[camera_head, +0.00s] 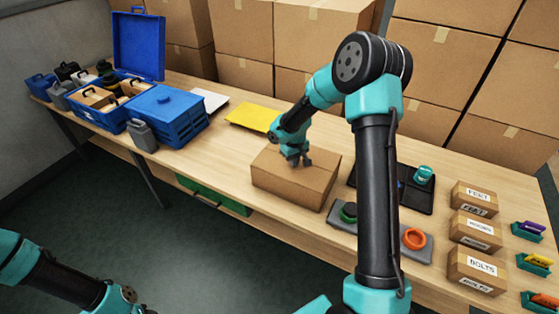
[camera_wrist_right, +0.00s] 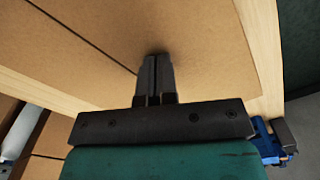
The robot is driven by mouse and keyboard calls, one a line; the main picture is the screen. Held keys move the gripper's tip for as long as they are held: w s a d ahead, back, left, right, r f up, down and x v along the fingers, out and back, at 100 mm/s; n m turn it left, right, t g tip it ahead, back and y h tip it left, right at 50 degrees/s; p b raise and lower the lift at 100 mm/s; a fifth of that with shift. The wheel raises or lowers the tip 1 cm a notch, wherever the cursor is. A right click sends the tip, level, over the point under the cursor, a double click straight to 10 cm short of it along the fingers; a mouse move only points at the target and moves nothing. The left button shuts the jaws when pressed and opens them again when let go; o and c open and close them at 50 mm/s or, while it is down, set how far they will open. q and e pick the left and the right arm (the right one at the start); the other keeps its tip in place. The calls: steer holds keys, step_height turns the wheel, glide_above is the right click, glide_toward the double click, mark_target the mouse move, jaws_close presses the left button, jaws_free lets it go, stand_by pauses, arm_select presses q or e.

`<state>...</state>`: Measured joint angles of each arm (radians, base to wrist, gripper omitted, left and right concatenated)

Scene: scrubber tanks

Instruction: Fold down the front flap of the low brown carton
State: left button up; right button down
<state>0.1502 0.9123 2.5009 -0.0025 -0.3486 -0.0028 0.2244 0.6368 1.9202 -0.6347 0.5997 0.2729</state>
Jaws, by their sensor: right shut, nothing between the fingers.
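The low brown carton (camera_head: 285,188) sits on the wooden table in the middle of the head view. Its top looks flat and covered; in the head view I cannot tell the flaps apart. My right gripper (camera_head: 298,161) is over the carton's top, its fingers pointing down. In the right wrist view my right gripper (camera_wrist_right: 155,62) is shut and empty, its tips at or just above a broad cardboard panel (camera_wrist_right: 205,50). A dark seam runs across the cardboard to the left of the fingers. My left gripper is outside the views; only part of that arm shows.
A black tray (camera_head: 412,200) and a grey board with rings (camera_head: 384,229) lie right of the carton. Small labelled boxes (camera_head: 476,233) stand farther right. A yellow sheet (camera_head: 250,118) and blue crates (camera_head: 178,125) are to the left. Stacked cartons (camera_head: 315,40) stand behind the table.

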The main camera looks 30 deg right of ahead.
steer(key=shift+r, duration=0.15)
step_height(320, 180, up, 9)
stand_by(0.9)
stand_by(0.4)
